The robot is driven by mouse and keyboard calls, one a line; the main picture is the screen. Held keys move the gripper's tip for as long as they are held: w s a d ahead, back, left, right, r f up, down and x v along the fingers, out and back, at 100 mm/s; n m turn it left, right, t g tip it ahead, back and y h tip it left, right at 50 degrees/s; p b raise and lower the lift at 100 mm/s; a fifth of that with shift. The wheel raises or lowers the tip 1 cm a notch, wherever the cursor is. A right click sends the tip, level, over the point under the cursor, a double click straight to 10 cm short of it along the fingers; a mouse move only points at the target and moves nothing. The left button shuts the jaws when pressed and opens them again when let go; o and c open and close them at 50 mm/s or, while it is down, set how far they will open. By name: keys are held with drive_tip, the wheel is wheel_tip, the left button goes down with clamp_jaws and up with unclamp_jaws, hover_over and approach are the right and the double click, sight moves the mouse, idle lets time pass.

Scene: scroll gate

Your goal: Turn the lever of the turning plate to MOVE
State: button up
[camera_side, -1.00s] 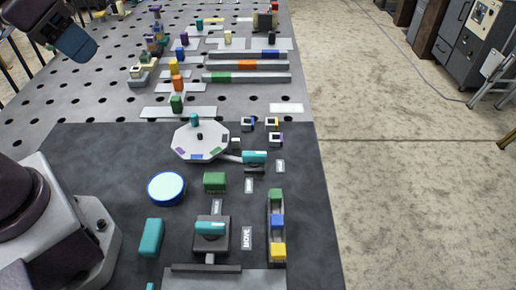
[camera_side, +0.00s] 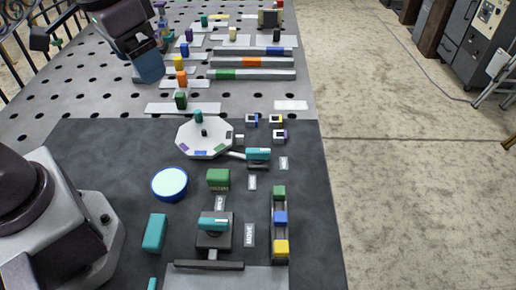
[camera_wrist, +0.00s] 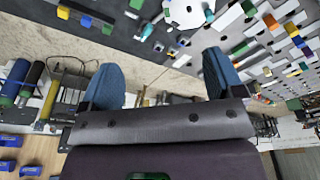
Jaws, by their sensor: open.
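The white octagonal turning plate (camera_side: 203,141) lies on the dark mat, with coloured marks around its edge; it also shows at the top of the wrist view (camera_wrist: 185,12). A teal-handled lever (camera_side: 258,155) sits at its right, with small white labels beside and below it. A second teal-handled lever (camera_side: 213,225) stands on a dark square base nearer the front. A label reading MOVE (camera_side: 249,235) lies to its right, another label (camera_side: 219,203) behind it. My gripper (camera_side: 150,68) is high at the back left, away from both levers. Its blue fingers (camera_wrist: 163,82) are apart and empty.
A rail with coloured blocks (camera_side: 280,238) is at the right. Pegs and long bars (camera_side: 252,62) stand on the perforated table behind.

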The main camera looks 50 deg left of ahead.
drive_tip(key=w+d+f+n+g, duration=0.2)
drive_tip(key=w+d+f, duration=0.1)
drive_tip(key=w+f, duration=0.35)
drive_tip(key=n, duration=0.7)
approach(258, 150)
wheel_tip(258, 150, down, 10)
drive_tip(key=shift+w+f, duration=0.1)
drive_tip(key=c, duration=0.9)
